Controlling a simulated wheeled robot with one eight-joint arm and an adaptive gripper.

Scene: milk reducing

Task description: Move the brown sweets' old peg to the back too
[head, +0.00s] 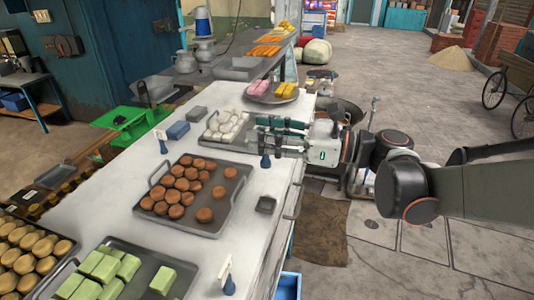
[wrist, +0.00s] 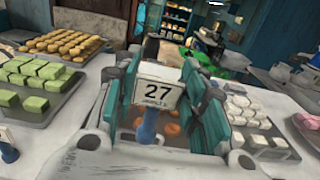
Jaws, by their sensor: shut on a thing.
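My gripper (head: 262,136) reaches in from the right over the white counter, near the right side of the brown sweets' tray (head: 243,181). It is shut on a blue peg (head: 265,161) whose base shows below the fingers. In the wrist view the peg (wrist: 150,126) stands upright between the fingers with a white card (wrist: 157,91) reading 27; its smaller print is unclear. I cannot tell whether its base touches the counter. Another blue peg with a white card (head: 162,142) stands behind the brown sweets (head: 181,184), near the counter's back edge.
A tray of white sweets (head: 223,125) lies just beyond the gripper. Blue and grey blocks (head: 178,130) sit near the back edge. A small dark dish (head: 266,204) lies at the front edge. Green sweets (head: 103,266) and another carded peg (head: 227,279) are nearer.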

